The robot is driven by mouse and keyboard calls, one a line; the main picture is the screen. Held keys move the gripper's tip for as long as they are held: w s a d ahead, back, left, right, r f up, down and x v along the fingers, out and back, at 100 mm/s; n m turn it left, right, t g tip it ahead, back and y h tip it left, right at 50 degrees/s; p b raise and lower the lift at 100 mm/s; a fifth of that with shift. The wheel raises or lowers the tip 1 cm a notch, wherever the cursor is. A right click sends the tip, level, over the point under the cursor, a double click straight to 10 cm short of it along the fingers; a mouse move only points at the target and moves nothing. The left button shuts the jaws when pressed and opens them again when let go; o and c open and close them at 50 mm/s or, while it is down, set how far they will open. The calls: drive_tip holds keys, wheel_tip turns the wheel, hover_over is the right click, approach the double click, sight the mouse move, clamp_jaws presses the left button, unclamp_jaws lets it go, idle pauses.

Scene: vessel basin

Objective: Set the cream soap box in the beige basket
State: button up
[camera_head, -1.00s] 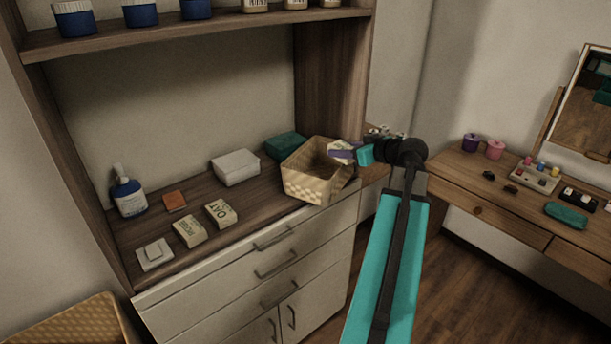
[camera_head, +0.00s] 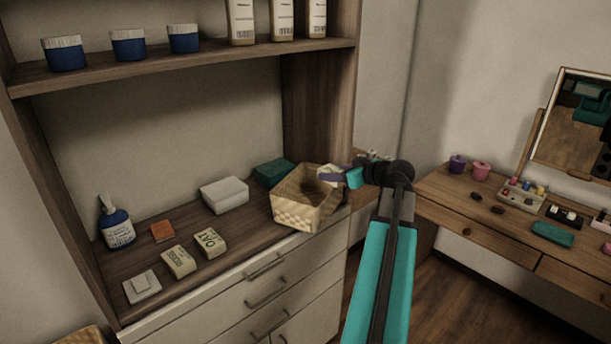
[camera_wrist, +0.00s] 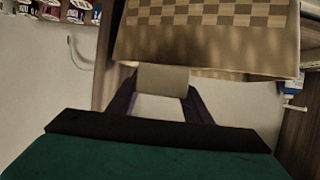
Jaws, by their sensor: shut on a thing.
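The beige basket (camera_head: 298,212), woven with a checkered pattern, stands at the right end of the cabinet counter, its opening facing up. My gripper (camera_head: 331,176), with purple fingers, is at the basket's right rim. It is shut on a small cream soap box (camera_head: 328,168), partly hidden by the fingers in the head view. In the wrist view the box (camera_wrist: 163,80) sits between the two fingers (camera_wrist: 158,100), and the basket (camera_wrist: 205,45) fills the top just beyond it. I cannot tell whether the box is over the opening or beside the rim.
Two labelled soap bars (camera_head: 210,242), a white box (camera_head: 224,195), a green box (camera_head: 272,172), an orange block (camera_head: 163,231) and a pump bottle (camera_head: 116,226) stand on the counter. The shelf (camera_head: 190,65) hangs above. A dressing table (camera_head: 470,210) is at right.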

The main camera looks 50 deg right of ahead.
drive_tip(key=p, duration=0.3)
hover_over(302, 171)
drive_tip(key=s, duration=0.3)
drive_tip(key=f, duration=0.1)
drive_tip(key=shift+s+a+f, duration=0.1)
drive_tip(key=shift+s+a, duration=0.1)
drive_tip(key=shift+a, duration=0.05)
drive_tip(key=shift+f, duration=0.1)
drive_tip(key=shift+f+p, duration=0.85)
drive_tip(key=shift+f, duration=0.75)
